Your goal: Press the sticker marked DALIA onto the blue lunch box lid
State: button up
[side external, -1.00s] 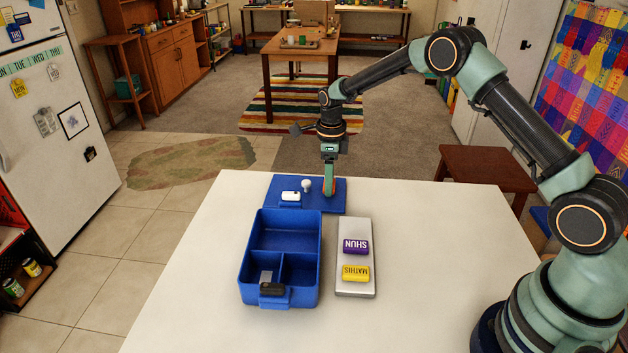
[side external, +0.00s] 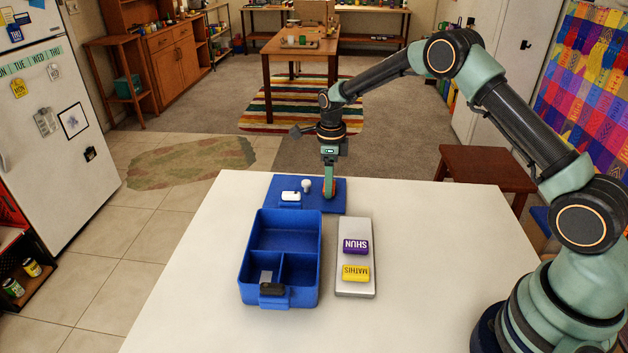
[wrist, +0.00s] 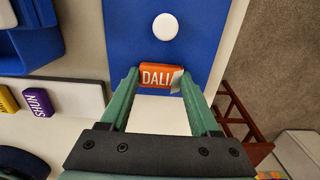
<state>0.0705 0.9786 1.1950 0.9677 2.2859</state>
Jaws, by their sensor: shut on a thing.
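The blue lunch box lid (side external: 322,205) lies flat on the table behind the open blue lunch box (side external: 279,216). My gripper (side external: 330,190) points down over the lid's right part. In the wrist view my gripper (wrist: 160,78) is shut on the orange sticker (wrist: 157,75), its fingers at either end. Its white letters read "DALI", with the end covered by a pale flap at its right. The sticker is over the lid (wrist: 130,40) near its edge; whether it touches the lid is hard to tell.
A silver strip (side external: 355,286) holds a purple SHUN sticker (side external: 355,246) and a yellow MATHIS sticker (side external: 355,273). The right side of the white table is clear.

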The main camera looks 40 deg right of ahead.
jog(key=shift+f, duration=0.2)
jog(key=o, duration=1.4)
jog(key=shift+c, duration=0.2)
jog(key=shift+r, duration=0.1)
jog(key=shift+r, duration=2.9)
